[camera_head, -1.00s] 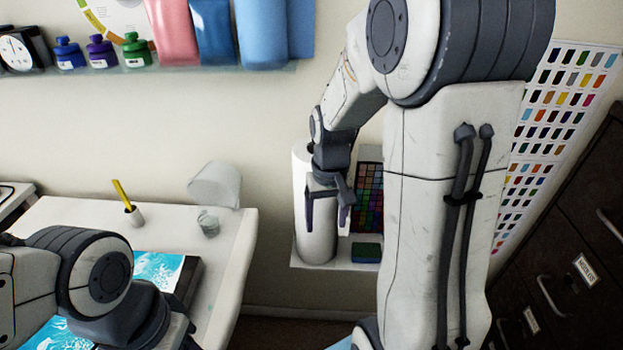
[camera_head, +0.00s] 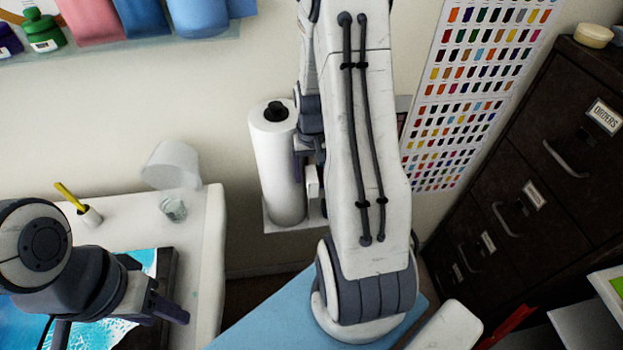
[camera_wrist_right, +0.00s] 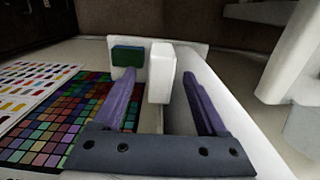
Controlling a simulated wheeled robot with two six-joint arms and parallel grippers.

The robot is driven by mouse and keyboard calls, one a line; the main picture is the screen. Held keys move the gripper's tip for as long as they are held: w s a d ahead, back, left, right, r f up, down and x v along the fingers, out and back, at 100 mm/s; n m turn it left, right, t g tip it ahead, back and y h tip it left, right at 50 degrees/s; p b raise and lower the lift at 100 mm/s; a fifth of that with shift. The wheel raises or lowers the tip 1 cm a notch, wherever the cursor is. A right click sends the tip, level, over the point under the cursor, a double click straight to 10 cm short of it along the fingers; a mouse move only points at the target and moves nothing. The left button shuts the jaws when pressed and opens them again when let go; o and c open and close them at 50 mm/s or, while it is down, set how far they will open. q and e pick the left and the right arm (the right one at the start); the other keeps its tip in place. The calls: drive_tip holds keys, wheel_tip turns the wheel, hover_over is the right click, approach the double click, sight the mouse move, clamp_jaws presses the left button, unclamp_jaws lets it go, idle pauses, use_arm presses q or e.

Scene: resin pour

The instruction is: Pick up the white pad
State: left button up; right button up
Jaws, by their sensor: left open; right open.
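The white pad (camera_wrist_right: 161,72) is a small white block in the right wrist view, beside a green-and-blue sponge (camera_wrist_right: 128,57) on a small white wall shelf (camera_wrist_right: 194,47). My right gripper (camera_wrist_right: 160,88) is open, with one purple finger on each side of the pad in that view. I cannot tell whether they touch it. In the head view the right gripper is beside the white paper roll, largely hidden behind my right arm. The sponge is hidden there.
The upright paper roll (camera_head: 274,165) stands close beside the right gripper. A colour chart (camera_head: 465,95) hangs on the wall. A dark drawer cabinet (camera_head: 520,190) is at right.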

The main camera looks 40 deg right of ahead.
sight(312, 174)
drive_tip(key=shift+f, duration=1.55)
clamp_jaws()
drive_tip(key=shift+r, duration=0.1)
